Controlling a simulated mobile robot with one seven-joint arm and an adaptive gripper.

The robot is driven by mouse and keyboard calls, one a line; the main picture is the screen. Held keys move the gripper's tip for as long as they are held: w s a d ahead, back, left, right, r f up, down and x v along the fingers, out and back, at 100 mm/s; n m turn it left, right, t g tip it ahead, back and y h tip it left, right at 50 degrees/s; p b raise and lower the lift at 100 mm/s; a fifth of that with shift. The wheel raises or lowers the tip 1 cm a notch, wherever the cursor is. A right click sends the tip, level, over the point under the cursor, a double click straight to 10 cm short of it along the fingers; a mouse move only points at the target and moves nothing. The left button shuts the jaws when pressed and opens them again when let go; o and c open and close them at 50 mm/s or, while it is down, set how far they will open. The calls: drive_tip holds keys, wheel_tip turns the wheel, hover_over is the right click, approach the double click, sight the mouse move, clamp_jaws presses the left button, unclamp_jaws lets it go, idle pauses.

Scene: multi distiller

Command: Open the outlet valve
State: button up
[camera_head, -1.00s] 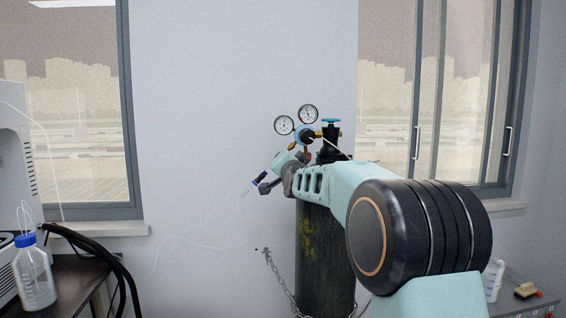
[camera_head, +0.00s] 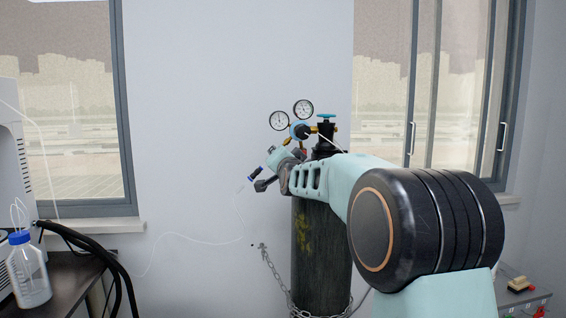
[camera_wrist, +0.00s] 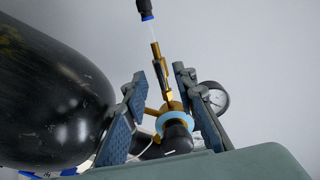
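The outlet valve (camera_wrist: 157,66) is a slim brass piece on the regulator, with a thin tube above it ending in a black and blue fitting (camera_wrist: 145,10). My gripper (camera_wrist: 159,76) is open, with one blue-padded finger on each side of the brass part and visible gaps to both. The regulator's black knob with a light blue ring (camera_wrist: 172,121) sits lower between the fingers. The valve is hidden or too small to tell there.
The dark gas cylinder (camera_head: 321,250) stands by the wall with a chain (camera_head: 272,277) around it and fills the left of the wrist view. Its top has a blue handwheel (camera_head: 326,116). A blue-capped bottle (camera_head: 28,270) and black hoses stand at the left.

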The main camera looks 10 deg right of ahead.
drive_tip(key=s, duration=1)
drive_tip(key=shift+s, duration=0.25)
